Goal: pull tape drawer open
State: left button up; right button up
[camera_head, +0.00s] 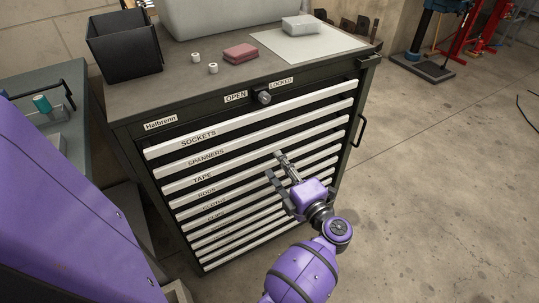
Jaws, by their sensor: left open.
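The tape drawer (235,163) is the third from the top in a dark cabinet, with a pale full-width handle strip labelled TAPE. It looks closed, its front in line with the other drawers. My left gripper (274,164) is open in front of the cabinet, right of the drawer's middle. Its fingertips overlap the tape and rods strips in the picture; I cannot tell whether they touch. The gripper hides part of the strips below. My right gripper is not in view.
The cabinet top (190,62) carries a black bin (124,45), a red block (240,53), a grey block (300,25) and a white sheet. A lock knob (264,97) sits above the drawers. A side handle (359,131) sticks out right.

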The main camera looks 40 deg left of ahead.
aim_at(269, 151)
pick_arm(q)
jog(key=x, duration=0.7)
jog(key=shift+w+a, duration=0.2)
jog(key=shift+a, duration=0.1)
grip_shut()
